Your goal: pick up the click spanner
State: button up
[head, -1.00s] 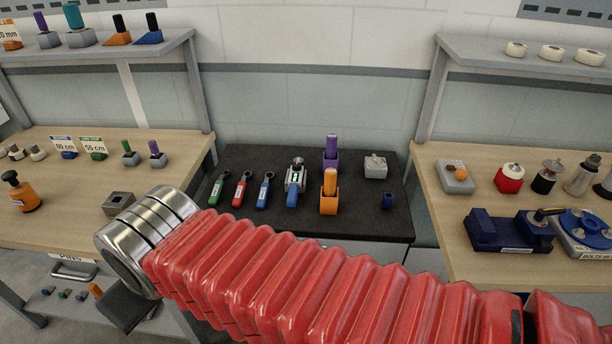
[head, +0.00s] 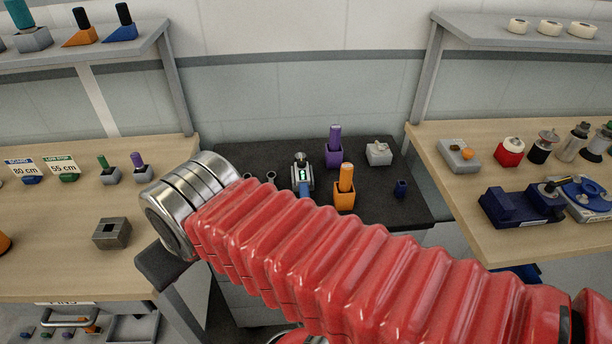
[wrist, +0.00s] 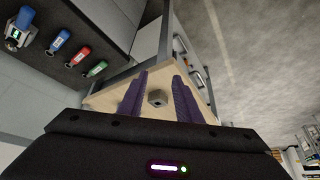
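Green-, red- and blue-handled spanners lie in a row on the black bench. In the wrist view the green (wrist: 96,69), red (wrist: 78,57) and blue (wrist: 60,40) handles show at the upper left. I cannot tell which is the click spanner. A grey device with a lit green display (head: 303,175) and a blue handle stands beside them; it also shows in the wrist view (wrist: 17,36). In the head view my arm hides most of the row; only ring ends (head: 271,177) show. My gripper (wrist: 160,76) is open and empty, its purple fingers apart, away from the spanners.
The black bench (head: 385,212) also bears a purple holder (head: 334,156), an orange holder (head: 344,198), a grey block (head: 379,153) and a small blue cup (head: 401,188). Wooden benches stand left (head: 60,235) and right (head: 450,190), with shelves above. A grey socket block (head: 112,234) sits on the left bench.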

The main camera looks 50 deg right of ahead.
jog(key=shift+o, duration=0.2)
jog(key=o, duration=0.3)
jog(key=shift+w+d, duration=0.2)
jog(key=m+g+h, duration=0.3)
jog(key=m, duration=0.7)
send_over(304, 188)
jog(key=s+a, duration=0.3)
notch_tip(304, 188, down, 9)
jog(key=shift+s+a+f, duration=0.15)
jog(key=shift+a+f, duration=0.05)
jog(key=shift+a, duration=0.05)
jog(key=x, duration=0.8)
jog(key=shift+d, duration=0.1)
jog(key=shift+w+d+f, duration=0.1)
jog(key=shift+w+f, duration=0.15)
